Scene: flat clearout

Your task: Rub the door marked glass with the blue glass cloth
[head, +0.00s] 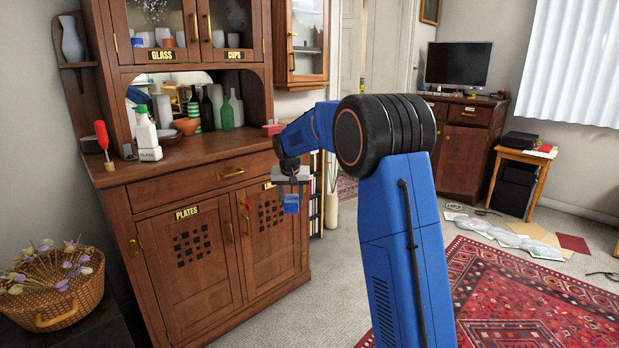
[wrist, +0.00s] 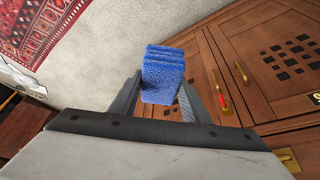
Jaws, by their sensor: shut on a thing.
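The blue glass cloth (head: 291,203) hangs folded from my gripper (head: 291,182) in the head view, in front of the lower right cabinet door. In the wrist view my gripper (wrist: 160,92) is shut on the cloth (wrist: 163,70), which sits between both fingers. The glass door (head: 152,20) is at the upper left of the dresser, cut off by the picture's top edge, with a whitish smear on its pane. Its GLASS label (head: 161,55) is on the rail below. My gripper is well below and right of this door, apart from it.
The dresser counter (head: 190,153) holds a spray bottle (head: 147,137), a red-handled tool (head: 102,137), bowls and several bottles (head: 227,114). The CUPS door adjoins the glass door. A flower basket (head: 55,290) stands at lower left. Carpet (head: 325,285) before the dresser is clear; papers lie at right.

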